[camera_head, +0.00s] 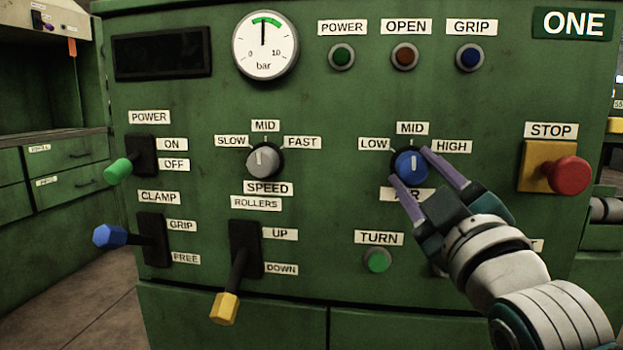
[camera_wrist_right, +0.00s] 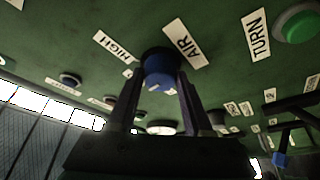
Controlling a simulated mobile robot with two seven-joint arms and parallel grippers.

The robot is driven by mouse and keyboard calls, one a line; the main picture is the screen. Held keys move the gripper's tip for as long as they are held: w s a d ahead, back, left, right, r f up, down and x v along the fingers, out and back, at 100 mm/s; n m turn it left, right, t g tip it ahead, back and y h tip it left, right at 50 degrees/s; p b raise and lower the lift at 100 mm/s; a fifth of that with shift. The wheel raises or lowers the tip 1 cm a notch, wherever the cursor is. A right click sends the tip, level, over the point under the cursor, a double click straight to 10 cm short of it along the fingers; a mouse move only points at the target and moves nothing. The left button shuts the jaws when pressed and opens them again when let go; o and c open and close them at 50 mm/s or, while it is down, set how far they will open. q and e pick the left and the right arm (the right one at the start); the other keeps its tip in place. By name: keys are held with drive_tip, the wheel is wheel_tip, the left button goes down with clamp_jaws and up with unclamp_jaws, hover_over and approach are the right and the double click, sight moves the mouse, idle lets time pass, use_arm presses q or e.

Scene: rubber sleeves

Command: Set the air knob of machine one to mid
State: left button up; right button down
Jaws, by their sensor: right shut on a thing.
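The blue air knob (camera_head: 411,166) is on the green front panel of machine one, under the labels LOW, MID and HIGH. Its white pointer line stands about upright, toward MID. My right gripper (camera_head: 409,165) comes in from the lower right, with one finger on each side of the knob, shut on it. The gripper partly covers the AIR label. In the right wrist view the blue knob (camera_wrist_right: 159,71) sits between the two fingers (camera_wrist_right: 158,92). My left gripper is not in view.
The red STOP button (camera_head: 569,175) is right of my right arm. The green TURN button (camera_head: 377,260) is below the knob. The grey speed knob (camera_head: 262,161) and levers with green, blue and yellow (camera_head: 224,308) handles are to the left.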

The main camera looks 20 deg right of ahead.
drive_tip(key=shift+m+h, duration=0.4)
drive_tip(key=shift+m, duration=0.4)
drive_tip(key=shift+c, duration=1.5)
unclamp_jaws()
drive_tip(key=shift+s+f, duration=0.1)
